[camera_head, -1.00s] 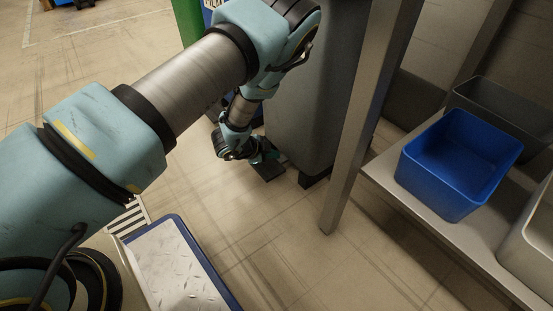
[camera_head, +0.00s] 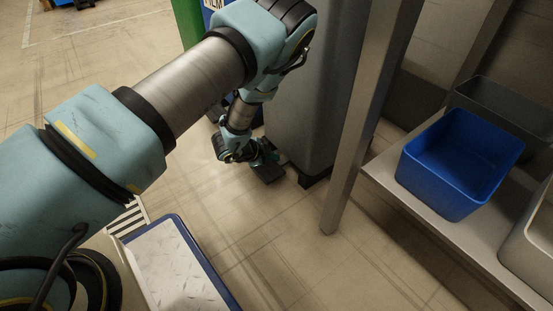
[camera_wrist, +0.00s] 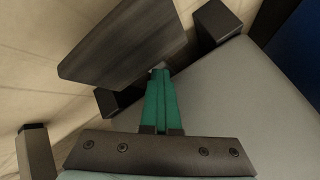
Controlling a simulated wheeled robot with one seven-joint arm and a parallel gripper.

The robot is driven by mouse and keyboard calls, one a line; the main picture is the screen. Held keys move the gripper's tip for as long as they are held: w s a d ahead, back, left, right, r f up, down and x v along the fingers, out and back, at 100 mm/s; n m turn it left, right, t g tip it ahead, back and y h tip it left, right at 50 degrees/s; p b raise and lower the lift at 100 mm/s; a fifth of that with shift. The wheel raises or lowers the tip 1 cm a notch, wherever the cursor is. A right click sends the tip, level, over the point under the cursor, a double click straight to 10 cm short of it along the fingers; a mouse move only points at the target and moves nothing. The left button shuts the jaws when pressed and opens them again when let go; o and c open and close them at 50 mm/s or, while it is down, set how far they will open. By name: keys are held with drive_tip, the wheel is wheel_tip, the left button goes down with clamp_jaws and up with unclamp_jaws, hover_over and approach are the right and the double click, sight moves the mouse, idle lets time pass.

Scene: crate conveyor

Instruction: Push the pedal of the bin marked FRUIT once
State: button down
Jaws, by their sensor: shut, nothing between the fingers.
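A tall grey bin (camera_head: 315,85) stands at the upper middle of the head view. No FRUIT marking shows on the part I can see. Its dark flat pedal (camera_head: 268,174) sticks out low at its foot; in the wrist view the pedal (camera_wrist: 125,45) is a broad dark plate at the upper left, beside the bin's grey body (camera_wrist: 235,95). My gripper (camera_head: 264,160) is shut and empty, down at the pedal. In the wrist view its green fingers (camera_wrist: 159,75) lie together, their tips at the pedal's near edge. I cannot tell whether they touch it.
A metal post (camera_head: 358,120) stands just right of the bin. A shelf (camera_head: 410,200) at the right holds a blue crate (camera_head: 445,195) and a dark grey crate (camera_head: 500,105). A green bin (camera_head: 187,20) is behind my arm. Floor in front of the pedal is clear.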

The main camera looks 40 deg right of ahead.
drive_tip(key=shift+a+f, duration=0.5)
drive_tip(key=shift+f, duration=0.3)
drive_tip(key=shift+r, duration=0.1)
idle(0.4)
drive_tip(key=shift+r+p, duration=1.6)
drive_tip(key=shift+r, duration=0.05)
drive_tip(key=shift+d+r+p, duration=0.1)
drive_tip(key=shift+r+p, duration=0.25)
drive_tip(key=shift+r, duration=0.1)
drive_tip(key=shift+d, duration=0.1)
wheel_tip(320, 180, up, 5)
drive_tip(key=p, duration=0.4)
drive_tip(key=shift+d, duration=0.15)
